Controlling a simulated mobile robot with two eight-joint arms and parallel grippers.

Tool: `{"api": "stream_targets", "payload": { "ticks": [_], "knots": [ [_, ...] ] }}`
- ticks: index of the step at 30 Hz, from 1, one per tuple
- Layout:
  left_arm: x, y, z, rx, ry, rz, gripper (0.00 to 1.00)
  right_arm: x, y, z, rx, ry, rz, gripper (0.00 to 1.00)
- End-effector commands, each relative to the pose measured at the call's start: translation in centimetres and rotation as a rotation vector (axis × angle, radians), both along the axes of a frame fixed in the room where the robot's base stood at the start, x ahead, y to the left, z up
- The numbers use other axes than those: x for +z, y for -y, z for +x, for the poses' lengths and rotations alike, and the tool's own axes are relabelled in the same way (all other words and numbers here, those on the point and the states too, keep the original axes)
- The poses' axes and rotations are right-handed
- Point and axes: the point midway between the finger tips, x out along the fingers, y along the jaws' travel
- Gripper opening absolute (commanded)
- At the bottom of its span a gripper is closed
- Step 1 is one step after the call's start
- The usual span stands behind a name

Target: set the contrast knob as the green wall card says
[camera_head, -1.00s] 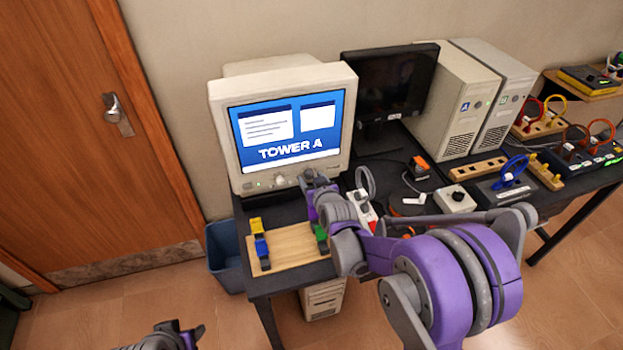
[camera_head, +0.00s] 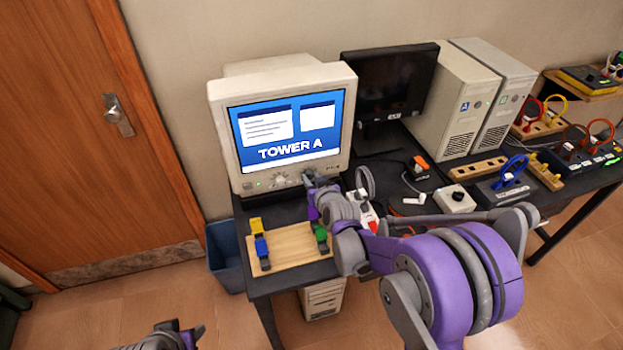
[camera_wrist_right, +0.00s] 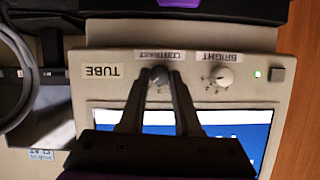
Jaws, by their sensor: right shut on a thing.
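The beige CRT monitor (camera_head: 216,135) shows a blue screen reading "TOWER A". Its control strip is seen upside down in the wrist view, with the contrast knob (camera_wrist_right: 159,75) under the "CONTRAST" label. My right gripper (camera_wrist_right: 160,78) is shut on this knob, one finger on each side. In the head view, my right gripper (camera_head: 308,180) is at the monitor's lower front and hides the knob. The knob's pointer mark is hard to read between the fingers. My left gripper (camera_head: 190,335) only partly shows at the bottom edge, away from the desk. No green wall card is in view.
The bright knob (camera_wrist_right: 222,77) is beside the contrast knob. A wooden board (camera_head: 285,256) with coloured blocks lies before the monitor. A dark flat screen (camera_head: 395,80), two towers (camera_head: 455,100) and cable boards fill the desk to the right. A blue bin (camera_head: 226,262) stands at left.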

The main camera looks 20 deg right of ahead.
Motion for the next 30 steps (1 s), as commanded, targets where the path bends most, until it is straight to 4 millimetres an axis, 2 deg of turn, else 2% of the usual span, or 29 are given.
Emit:
{"api": "stream_targets", "payload": {
  "ticks": [18,30],
  "knots": [
    [1.7,0.0,0.7,0.0,0.013,0.0,0.5,0.0,0.5,0.1,-0.001,-0.014,0.45,0.0],
    [1.8,0.0,0.7,0.0,0.014,0.0,0.5,-0.2,0.6,0.0,0.0,-0.021,0.625,0.0]
  ]
}}
